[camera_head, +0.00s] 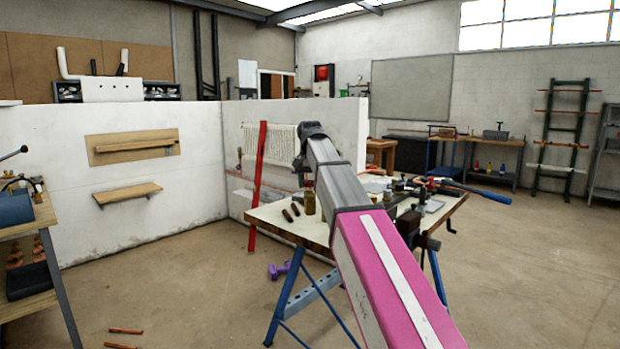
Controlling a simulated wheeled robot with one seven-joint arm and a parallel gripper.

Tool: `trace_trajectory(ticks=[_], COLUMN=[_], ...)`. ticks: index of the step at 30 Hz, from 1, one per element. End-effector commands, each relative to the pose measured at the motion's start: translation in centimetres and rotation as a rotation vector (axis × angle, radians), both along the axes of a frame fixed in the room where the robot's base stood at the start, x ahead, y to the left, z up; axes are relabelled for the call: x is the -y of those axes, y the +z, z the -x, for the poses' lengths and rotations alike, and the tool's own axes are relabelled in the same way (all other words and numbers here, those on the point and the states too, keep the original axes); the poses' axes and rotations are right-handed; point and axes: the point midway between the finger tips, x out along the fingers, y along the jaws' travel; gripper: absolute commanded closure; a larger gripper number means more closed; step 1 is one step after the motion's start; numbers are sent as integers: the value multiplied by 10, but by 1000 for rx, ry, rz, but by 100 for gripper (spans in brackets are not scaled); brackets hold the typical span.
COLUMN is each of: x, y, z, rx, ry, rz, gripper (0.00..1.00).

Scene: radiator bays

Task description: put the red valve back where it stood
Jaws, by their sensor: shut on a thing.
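My arm reaches from the lower right toward the partition wall, and its far end is in front of the right part of the white radiator (265,142). The jaws of my gripper are hidden behind my own arm, so I cannot see what is between them. I cannot make out the red valve. A small brownish fitting stands by the radiator's left end, too small to tell. The radiator's lower right part is covered by my arm.
A red upright post (257,190) leans before the radiator. A workbench (285,222) with a bottle (309,198) and tools stands below my arm. A purple dumbbell-like object (279,270) and copper-coloured pipes (125,331) lie on the floor. Open floor lies left of the workbench.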

Motion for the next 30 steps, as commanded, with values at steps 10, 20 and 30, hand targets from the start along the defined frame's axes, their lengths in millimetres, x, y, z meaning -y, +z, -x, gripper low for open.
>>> trace_trajectory(ticks=[10,20,30], x=[0,0,0], y=[-29,-55,-68], z=[1,0,0], rx=[0,0,0], ry=[0,0,0], rz=[0,0,0], gripper=[83,83,83])
